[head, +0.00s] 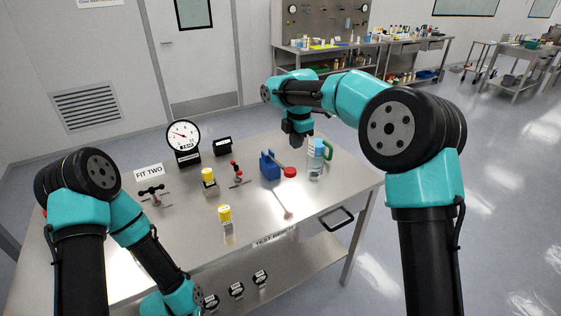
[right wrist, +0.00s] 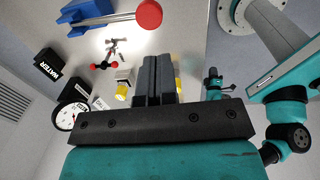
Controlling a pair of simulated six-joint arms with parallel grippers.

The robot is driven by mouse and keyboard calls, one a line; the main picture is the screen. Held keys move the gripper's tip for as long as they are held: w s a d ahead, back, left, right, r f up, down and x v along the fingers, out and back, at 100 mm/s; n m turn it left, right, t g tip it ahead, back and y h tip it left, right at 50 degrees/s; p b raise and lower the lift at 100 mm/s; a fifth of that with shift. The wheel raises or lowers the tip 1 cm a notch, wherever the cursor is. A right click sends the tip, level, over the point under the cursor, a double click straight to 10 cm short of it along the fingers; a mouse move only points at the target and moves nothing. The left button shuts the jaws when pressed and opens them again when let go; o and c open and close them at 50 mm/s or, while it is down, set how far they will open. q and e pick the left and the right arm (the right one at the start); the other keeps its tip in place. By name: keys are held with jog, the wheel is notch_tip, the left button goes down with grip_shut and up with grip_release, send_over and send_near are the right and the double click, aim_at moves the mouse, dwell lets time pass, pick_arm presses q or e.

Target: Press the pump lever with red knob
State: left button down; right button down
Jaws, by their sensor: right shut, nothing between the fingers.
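The blue pump body (head: 269,165) stands upright on the right part of the steel bench. Its metal lever carries a red knob (head: 290,172) on its end, pointing right and toward the front. In the right wrist view the red knob (right wrist: 147,14) is at the top, beside the blue body (right wrist: 85,17). My right gripper (head: 297,142) is shut and empty, above and behind the knob, apart from it. Its closed fingers also show in the right wrist view (right wrist: 152,65). My left arm is low at the front left; its gripper's fingers do not show.
A clear jug (head: 315,160) with a green handle stands just right of the pump. The bench top (head: 310,198) in front right is mostly clear.

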aim_at(291, 170)
jog(key=shift+g, duration=0.4)
jog(key=shift+w+a+r, duration=0.35)
jog(key=shift+w+r, duration=0.2)
jog(key=shift+r, duration=0.25)
jog(key=shift+w+a+r, duration=0.3)
jog(key=shift+w+r, duration=0.25)
jog(key=shift+r, duration=0.25)
jog(key=shift+f, duration=0.1)
notch_tip(291, 170, down, 14)
jog(key=shift+r, duration=0.1)
jog(key=shift+s+d+f, duration=0.1)
jog(key=shift+s+f, duration=0.1)
jog(key=shift+f, duration=0.75)
jog(key=shift+s+d+f, duration=0.1)
jog(key=shift+s+f, duration=0.15)
jog(key=shift+f, duration=0.75)
jog(key=shift+s+d+f, duration=0.1)
jog(key=shift+s+f, duration=0.1)
jog(key=shift+f, duration=0.75)
notch_tip(291, 170, up, 15)
jog(key=s+d, duration=0.1)
jog(key=s, duration=0.1)
jog(key=shift+s+d, duration=0.2)
jog(key=shift+s, duration=0.2)
